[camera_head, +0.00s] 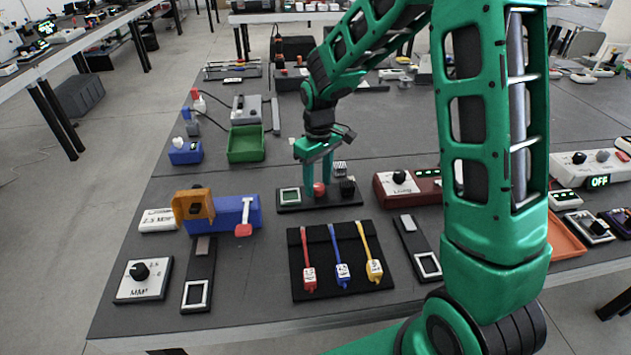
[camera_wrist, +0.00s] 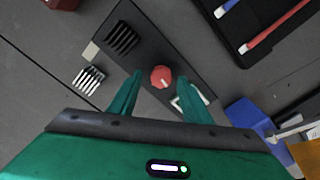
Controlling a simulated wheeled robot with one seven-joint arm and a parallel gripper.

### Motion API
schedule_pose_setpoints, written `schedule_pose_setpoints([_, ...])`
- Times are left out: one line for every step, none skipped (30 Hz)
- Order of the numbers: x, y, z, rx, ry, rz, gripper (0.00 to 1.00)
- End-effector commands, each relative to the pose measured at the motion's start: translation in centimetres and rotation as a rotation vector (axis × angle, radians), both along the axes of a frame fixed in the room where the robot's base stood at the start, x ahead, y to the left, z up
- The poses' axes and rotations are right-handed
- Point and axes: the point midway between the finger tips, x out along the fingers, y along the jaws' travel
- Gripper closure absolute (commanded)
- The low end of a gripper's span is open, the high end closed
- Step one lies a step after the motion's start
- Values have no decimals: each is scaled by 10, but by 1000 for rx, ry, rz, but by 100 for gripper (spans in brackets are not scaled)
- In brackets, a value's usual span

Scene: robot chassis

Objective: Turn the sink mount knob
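The red round knob (camera_head: 319,189) sits in the middle of a black mount plate (camera_head: 300,206). The knob (camera_wrist: 162,76) has a white pointer line on its top in the wrist view. A black finned heat sink (camera_head: 347,187) stands at one end of the plate and a white square frame (camera_head: 290,196) at the other. My gripper (camera_head: 319,180) points down over the knob. In the wrist view my gripper (camera_wrist: 161,73) is open, with one finger on each side of the knob and a visible gap to each. Whether the tips touch the plate cannot be told.
A silver finned block (camera_wrist: 88,80) stands beside the plate. A black mat (camera_head: 300,260) with red, blue and yellow tools lies in front. A blue block with an orange part (camera_head: 194,205) is to the left, a dark red box (camera_head: 418,190) to the right.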

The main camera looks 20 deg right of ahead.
Motion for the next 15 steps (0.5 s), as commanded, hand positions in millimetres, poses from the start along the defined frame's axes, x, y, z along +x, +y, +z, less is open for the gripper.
schedule_pose_setpoints([0, 0, 0, 0, 1, 0, 56])
schedule_pose_setpoints([0, 0, 0, 0, 1, 0, 56])
schedule_pose_setpoints([0, 0, 1, 0, 1, 0, 56])
schedule_pose_setpoints([0, 0, 3, 0, 1, 0, 56])
schedule_pose_setpoints([0, 0, 5, 0, 1, 0, 56])
schedule_pose_setpoints([0, 0, 9, 0, 0, 0, 56])
schedule_pose_setpoints([0, 0, 13, 0, -1, 0, 56])
schedule_pose_setpoints([1, 0, 17, 0, -2, 0, 56])
schedule_pose_setpoints([1, 0, 23, 0, -2, 0, 56])
schedule_pose_setpoints([1, 0, 28, 0, -2, 0, 56])
schedule_pose_setpoints([1, 0, 34, 0, -2, 0, 56])
schedule_pose_setpoints([1, 0, 42, 0, -4, 0, 56])
schedule_pose_setpoints([1, 0, 48, 0, -2, 0, 56])
schedule_pose_setpoints([1, 0, 54, 0, -4, 0, 56])
schedule_pose_setpoints([1, 0, 61, 0, -4, 0, 56])
